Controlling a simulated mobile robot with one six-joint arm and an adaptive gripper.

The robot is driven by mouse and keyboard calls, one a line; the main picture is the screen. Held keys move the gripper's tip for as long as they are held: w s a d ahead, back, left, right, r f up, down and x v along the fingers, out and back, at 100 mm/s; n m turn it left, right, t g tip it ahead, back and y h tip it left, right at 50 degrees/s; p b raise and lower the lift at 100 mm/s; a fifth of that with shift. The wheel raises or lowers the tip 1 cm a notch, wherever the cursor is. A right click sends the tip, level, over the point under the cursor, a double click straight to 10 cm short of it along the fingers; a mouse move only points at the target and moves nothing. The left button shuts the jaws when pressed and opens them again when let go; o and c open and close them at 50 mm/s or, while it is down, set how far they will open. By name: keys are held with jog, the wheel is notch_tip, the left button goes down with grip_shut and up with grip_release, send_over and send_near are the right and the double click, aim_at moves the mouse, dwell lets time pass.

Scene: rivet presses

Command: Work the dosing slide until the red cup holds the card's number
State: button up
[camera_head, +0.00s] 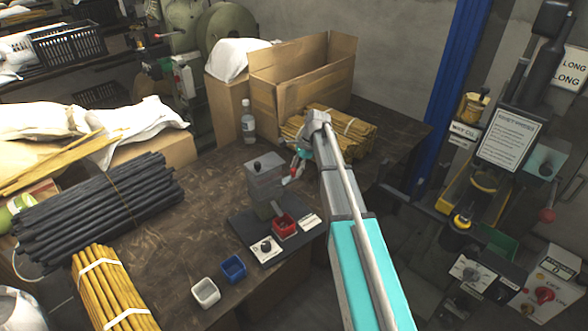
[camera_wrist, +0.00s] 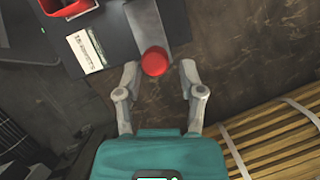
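The dosing device has a grey block (camera_head: 265,182) with a black knob on top, standing on a dark base plate (camera_head: 245,228). The red cup (camera_head: 284,224) sits on the plate in front of the block; its rim edge shows in the wrist view (camera_wrist: 68,8). I cannot make out its contents. A white card (camera_head: 309,222) lies beside it, also in the wrist view (camera_wrist: 86,52), its print unreadable. A red ball knob (camera_wrist: 154,61) shows at the end of a grey part (camera_wrist: 148,22). My gripper (camera_wrist: 159,72) is open, its fingertips on either side of the knob with gaps.
A small dial plate (camera_head: 266,246) is on the base's front left. A clear bottle (camera_head: 248,124), a cardboard box (camera_head: 300,75) and bundled yellow sticks (camera_head: 345,128) are behind.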

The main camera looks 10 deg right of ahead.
jog(key=shift+o, duration=0.3)
jog(key=shift+s+a, duration=0.15)
jog(key=shift+a, duration=0.05)
jog(key=shift+r, duration=0.1)
jog(key=shift+s+d+r+p, duration=0.1)
jog(key=shift+r+p, duration=0.3)
jog(key=shift+p, duration=0.1)
jog(key=s+d+r+m+t+p, duration=0.1)
jog(key=d+r+m+p, duration=0.1)
jog(key=r+p, duration=0.4)
jog(key=s+d+r+m+t+p, duration=0.1)
jog(key=d+r+m+p, duration=0.1)
jog(key=r+m+p, duration=0.2)
notch_tip(320, 180, up, 2)
jog(key=shift+r+p, duration=0.1)
jog(key=shift+p, duration=0.95)
